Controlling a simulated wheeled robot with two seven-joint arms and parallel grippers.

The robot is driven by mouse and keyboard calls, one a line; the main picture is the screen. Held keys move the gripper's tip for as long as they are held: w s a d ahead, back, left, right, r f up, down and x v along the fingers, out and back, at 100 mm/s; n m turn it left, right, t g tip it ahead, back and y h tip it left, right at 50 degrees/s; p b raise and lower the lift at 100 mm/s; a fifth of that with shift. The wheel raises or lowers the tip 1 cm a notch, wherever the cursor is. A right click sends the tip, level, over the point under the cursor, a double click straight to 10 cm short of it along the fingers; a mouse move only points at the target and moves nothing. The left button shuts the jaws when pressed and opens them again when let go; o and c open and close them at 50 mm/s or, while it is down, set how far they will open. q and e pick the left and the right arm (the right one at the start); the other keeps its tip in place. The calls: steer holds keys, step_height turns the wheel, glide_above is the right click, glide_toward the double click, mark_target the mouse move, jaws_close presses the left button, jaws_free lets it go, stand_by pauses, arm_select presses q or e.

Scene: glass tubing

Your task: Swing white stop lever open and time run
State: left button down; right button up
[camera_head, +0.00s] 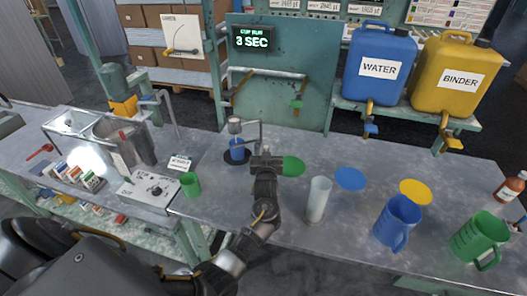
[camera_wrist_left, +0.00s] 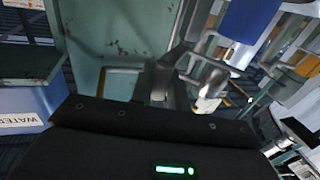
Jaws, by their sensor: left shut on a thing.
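My left gripper (camera_head: 265,162) is shut beside a small metal stand with a grey-white cup (camera_head: 235,126) held above a blue cup (camera_head: 237,148). In the left wrist view the left gripper (camera_wrist_left: 185,85) has its fingers close together at a pale piece (camera_wrist_left: 207,104), which I take to be the white stop lever; the fingers hide most of it. Its angle cannot be told. The timer display (camera_head: 254,39) on the teal panel reads 3 SEC under a stop run heading. My right gripper is not in view.
A clear cylinder (camera_head: 317,199), a blue jug (camera_head: 397,222) and a green jug (camera_head: 479,240) stand to the right of my left arm. Water (camera_head: 379,62) and binder (camera_head: 455,75) tanks stand behind.

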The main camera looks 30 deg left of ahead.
arm_select(q)
steer(key=shift+d, duration=0.1)
stand_by(0.3)
steer(key=c, duration=1.5)
jaws_free()
steer(key=shift+w, duration=0.1)
steer(key=shift+o, duration=0.5)
steer(key=shift+s+d+r+p, duration=0.15)
steer(key=shift+s+p, duration=0.3)
steer(key=shift+p, duration=0.05)
steer(key=p+v, duration=0.5)
steer(key=v, duration=0.4)
steer(key=shift+s+d, duration=0.3)
steer(key=shift+s, duration=0.05)
